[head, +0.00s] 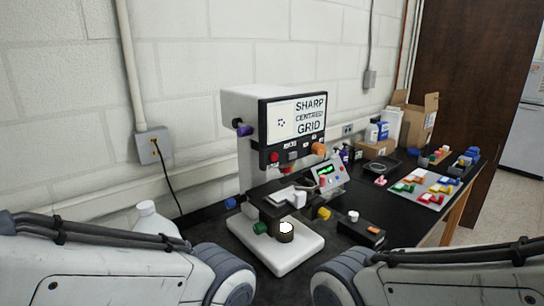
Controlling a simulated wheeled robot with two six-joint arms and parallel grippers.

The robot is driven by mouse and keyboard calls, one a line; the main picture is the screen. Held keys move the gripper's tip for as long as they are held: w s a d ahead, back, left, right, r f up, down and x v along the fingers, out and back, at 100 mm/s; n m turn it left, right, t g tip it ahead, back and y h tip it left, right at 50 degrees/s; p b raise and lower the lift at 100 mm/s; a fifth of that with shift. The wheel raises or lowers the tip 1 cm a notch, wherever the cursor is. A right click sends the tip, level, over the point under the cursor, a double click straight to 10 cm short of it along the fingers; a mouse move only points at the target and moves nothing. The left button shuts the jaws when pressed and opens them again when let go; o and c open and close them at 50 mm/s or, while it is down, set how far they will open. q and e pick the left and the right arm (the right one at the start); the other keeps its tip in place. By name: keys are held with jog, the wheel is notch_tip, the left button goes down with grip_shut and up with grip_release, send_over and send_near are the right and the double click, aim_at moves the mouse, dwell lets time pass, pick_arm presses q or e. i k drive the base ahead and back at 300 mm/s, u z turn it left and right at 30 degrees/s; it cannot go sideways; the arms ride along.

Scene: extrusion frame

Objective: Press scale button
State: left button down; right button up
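No object in the head view is clearly marked as a scale. A grey device with a green-lit display (326,173) stands at the right of the machine, with small coloured knobs or buttons on its face. A low black box (361,232) with a white knob on top lies on the bench in front of it. A flat dark round-topped item (382,166) lies further back, too small to identify. My two arms come in at the lower left and lower right; both grippers are out of view.
A white microscope-like machine (245,150) with a "SHARP CENTRED GRID" screen stands on the black bench. A tray of coloured blocks (425,190), bottles and a cardboard box (415,118) are at the right. A white bottle (155,220) stands behind my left arm.

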aim_at(291, 155)
jog(key=u, duration=2.25)
jog(key=k, duration=0.6)
jog(key=z, duration=1.55)
